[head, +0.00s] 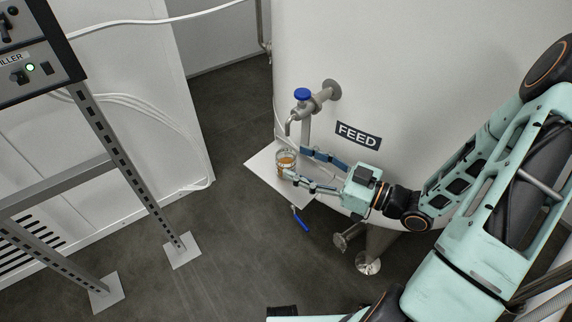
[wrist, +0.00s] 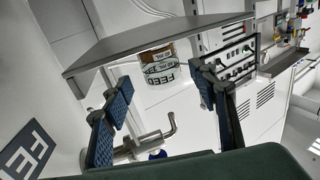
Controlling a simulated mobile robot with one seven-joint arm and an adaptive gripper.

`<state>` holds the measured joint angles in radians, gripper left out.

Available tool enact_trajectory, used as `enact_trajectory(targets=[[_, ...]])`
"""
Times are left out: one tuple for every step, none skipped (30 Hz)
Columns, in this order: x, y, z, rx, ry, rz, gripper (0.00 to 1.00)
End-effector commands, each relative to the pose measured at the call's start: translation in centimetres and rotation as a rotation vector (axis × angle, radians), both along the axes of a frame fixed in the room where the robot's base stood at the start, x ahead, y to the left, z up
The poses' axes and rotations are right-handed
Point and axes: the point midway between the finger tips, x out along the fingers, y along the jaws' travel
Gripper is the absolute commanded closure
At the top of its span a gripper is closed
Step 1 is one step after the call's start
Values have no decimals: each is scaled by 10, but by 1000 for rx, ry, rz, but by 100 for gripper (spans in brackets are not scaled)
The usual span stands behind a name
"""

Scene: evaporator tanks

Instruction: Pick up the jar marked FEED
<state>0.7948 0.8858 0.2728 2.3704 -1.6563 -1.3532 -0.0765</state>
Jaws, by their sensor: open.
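The FEED jar (head: 285,158) is a small clear jar holding amber liquid. It stands on a light grey shelf (head: 262,170) beside the white tank, below the tap. In the wrist view, where the scene appears upside down, the jar (wrist: 162,72) shows its FEED label and sits against the shelf (wrist: 150,38). My gripper (head: 296,163) is open, its fingers reaching over the shelf from the right. In the wrist view the jar appears between the two fingertips, a little beyond them. I see no clear contact with it.
A tap with a blue knob (head: 302,94) sticks out from the tank (head: 420,60) close above the gripper. A FEED plate (head: 358,136) is on the tank. A blue-handled valve (head: 300,220) hangs below the shelf. A control stand (head: 130,170) is at left. Floor between is clear.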

Motion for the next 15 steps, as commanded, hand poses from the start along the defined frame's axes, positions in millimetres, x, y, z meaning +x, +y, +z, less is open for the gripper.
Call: enact_trajectory(targets=[[2,9,-2,2,1,4,46],[4,14,-2,1,2,5,46],[6,20,-3,2,1,5,46],[8,24,-3,2,1,5,46],[11,27,-2,1,0,3,46],[13,31,-2,1,0,4,46],[15,34,-2,0,0,3,46],[16,36,-2,0,0,3,46],[17,38,-2,0,0,2,46],[18,38,-2,0,0,1,46],[18,39,-2,-1,0,1,46],[18,39,-2,-1,0,0,46],[19,39,-2,-1,0,0,46],[19,39,-1,-1,0,0,46],[18,39,-1,-1,0,0,46]])
